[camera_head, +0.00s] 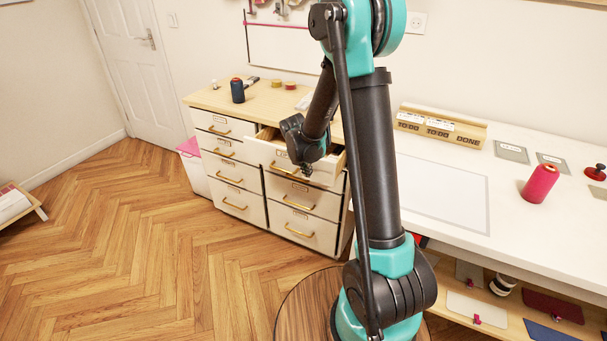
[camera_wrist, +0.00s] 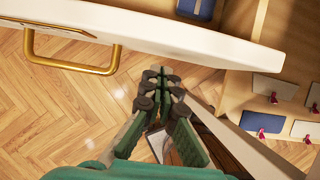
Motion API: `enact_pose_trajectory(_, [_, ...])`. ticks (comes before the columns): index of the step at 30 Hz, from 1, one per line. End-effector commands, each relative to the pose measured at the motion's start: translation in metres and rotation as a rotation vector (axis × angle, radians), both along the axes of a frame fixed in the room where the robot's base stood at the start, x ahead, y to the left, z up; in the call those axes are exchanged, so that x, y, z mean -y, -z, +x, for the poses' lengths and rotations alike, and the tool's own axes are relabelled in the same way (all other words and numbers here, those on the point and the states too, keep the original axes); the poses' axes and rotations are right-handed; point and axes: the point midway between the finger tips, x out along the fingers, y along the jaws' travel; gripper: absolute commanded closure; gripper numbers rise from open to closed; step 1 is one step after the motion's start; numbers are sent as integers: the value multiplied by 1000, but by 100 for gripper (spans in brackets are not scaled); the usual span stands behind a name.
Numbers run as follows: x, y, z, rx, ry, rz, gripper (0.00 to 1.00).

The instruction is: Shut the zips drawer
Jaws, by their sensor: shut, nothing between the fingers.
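The open drawer is the top right one of the white cabinet, and its front (camera_head: 268,154) juts out past the fronts below. Its label is too small to read, so I cannot confirm that it is the zips drawer. In the wrist view its white front (camera_wrist: 190,38) with a gold handle (camera_wrist: 70,50) crosses the top. My gripper (camera_head: 307,170) is shut and empty, pointing down by the right part of the drawer front. In the wrist view my fingertips (camera_wrist: 162,76) are together just outside the front, right of the handle; contact cannot be told.
The other cabinet drawers (camera_head: 233,172) look shut. A dark blue spool (camera_head: 237,90) stands on the cabinet top. A white worktable (camera_head: 540,226) with a red spool (camera_head: 540,183) lies to the right, above a low shelf (camera_head: 470,318). The wooden floor (camera_head: 130,235) left is free.

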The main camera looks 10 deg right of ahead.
Motion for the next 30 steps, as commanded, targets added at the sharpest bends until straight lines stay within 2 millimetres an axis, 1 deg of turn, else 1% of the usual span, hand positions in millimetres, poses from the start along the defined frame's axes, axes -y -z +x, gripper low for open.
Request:
enact_pose_trajectory(4, [5,0,8,0,0,0,100])
enact_pose_trajectory(15, [6,0,9,0,0,0,100])
enact_pose_trajectory(17, [8,0,12,0,1,0,100])
enact_pose_trajectory(20, [17,0,25,0,3,0,100])
enact_pose_trajectory(27, [54,0,81,0,4,0,100])
enact_pose_trajectory(30, [66,0,99,0,3,0,100])
